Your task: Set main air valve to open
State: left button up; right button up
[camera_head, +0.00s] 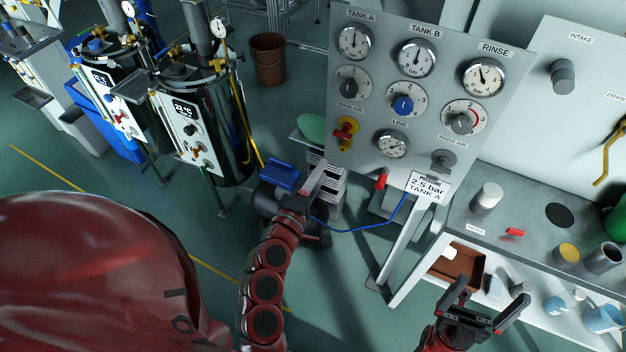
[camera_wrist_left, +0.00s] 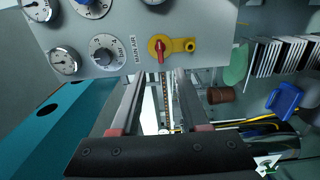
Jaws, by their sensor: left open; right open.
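The main air valve (camera_head: 346,133) is a yellow fitting with a red handle at the lower left of the grey panel. In the left wrist view the valve (camera_wrist_left: 171,46) sits beside its MAIN AIR label, with the thin red handle (camera_wrist_left: 161,52) lying crosswise to the label-to-valve direction. My left gripper (camera_head: 325,176) is open and empty, below the valve and apart from it. In the wrist view its two fingers (camera_wrist_left: 157,85) point toward the panel's edge with a gap between them. My right gripper (camera_head: 494,291) is open and empty in front of the bench.
The panel (camera_head: 415,135) carries several gauges and knobs, including a blue knob (camera_head: 402,105). A blue hose (camera_head: 365,227) hangs below it near a pressure sign (camera_head: 428,187). The bench (camera_head: 465,212) at right holds cups. A black tank (camera_head: 225,140) stands left.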

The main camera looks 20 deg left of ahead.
pick_arm(q)
jog(key=s, duration=0.3)
jog(key=shift+p, duration=0.4)
jog(key=shift+a+f, duration=0.1)
